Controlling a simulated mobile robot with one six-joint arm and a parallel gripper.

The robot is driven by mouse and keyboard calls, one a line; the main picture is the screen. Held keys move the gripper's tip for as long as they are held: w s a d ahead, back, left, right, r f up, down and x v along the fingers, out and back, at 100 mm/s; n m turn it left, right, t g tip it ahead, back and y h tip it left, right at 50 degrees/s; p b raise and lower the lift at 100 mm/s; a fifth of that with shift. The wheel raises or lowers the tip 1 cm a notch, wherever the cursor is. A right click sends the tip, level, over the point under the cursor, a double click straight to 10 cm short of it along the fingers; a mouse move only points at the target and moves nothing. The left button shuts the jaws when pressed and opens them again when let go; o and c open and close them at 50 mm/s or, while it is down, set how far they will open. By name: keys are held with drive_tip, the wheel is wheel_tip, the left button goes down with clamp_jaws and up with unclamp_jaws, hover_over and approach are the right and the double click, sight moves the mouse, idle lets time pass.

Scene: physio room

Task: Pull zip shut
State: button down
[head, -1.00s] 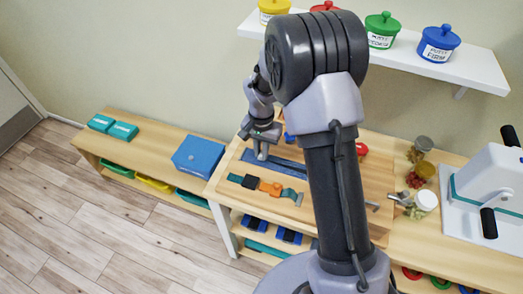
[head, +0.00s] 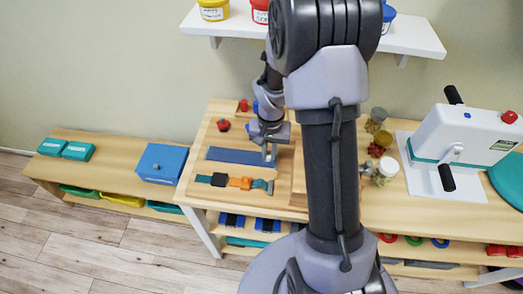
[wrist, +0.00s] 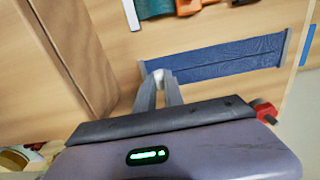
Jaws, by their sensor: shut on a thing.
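The zip is a flat dark-blue strip (head: 236,156) fixed on a wooden board (head: 286,192). It also shows in the wrist view (wrist: 225,58). My gripper (head: 269,154) is at the strip's right end in the head view. In the wrist view my gripper (wrist: 158,77) is at the strip's left end, low against the board.
A strap row with an orange buckle (head: 240,182) lies in front of the zip. A red knob (head: 223,125) sits behind it. Jars (head: 376,120) and a white press (head: 465,138) stand to the right. A blue box (head: 162,163) is on the lower bench at left.

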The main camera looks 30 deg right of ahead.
drive_tip(key=shift+s+d, duration=0.1)
drive_tip(key=c, duration=1.4)
unclamp_jaws()
drive_tip(key=shift+s+d, duration=0.1)
drive_tip(key=shift+d, duration=0.1)
drive_tip(key=shift+c, duration=0.2)
drive_tip(key=shift+a, duration=0.1)
wheel_tip(320, 180, up, 17)
drive_tip(key=p, duration=0.6)
drive_tip(key=shift+r, duration=0.2)
drive_tip(key=s+a+r+n+t+y+b, duration=0.1)
drive_tip(key=s+a+r+t+b, duration=0.1)
drive_tip(key=s+a+r, duration=0.3)
drive_tip(key=s+a+r+n+t+y+b, duration=0.1)
drive_tip(key=s+a+r, duration=0.4)
drive_tip(key=s+a, duration=0.6)
drive_tip(key=t+b, duration=0.1)
drive_tip(key=t, duration=0.1)
drive_tip(key=shift+s+r+n+t, duration=0.25)
drive_tip(key=shift+r+n+t, duration=0.05)
drive_tip(key=shift+n+t, duration=0.1)
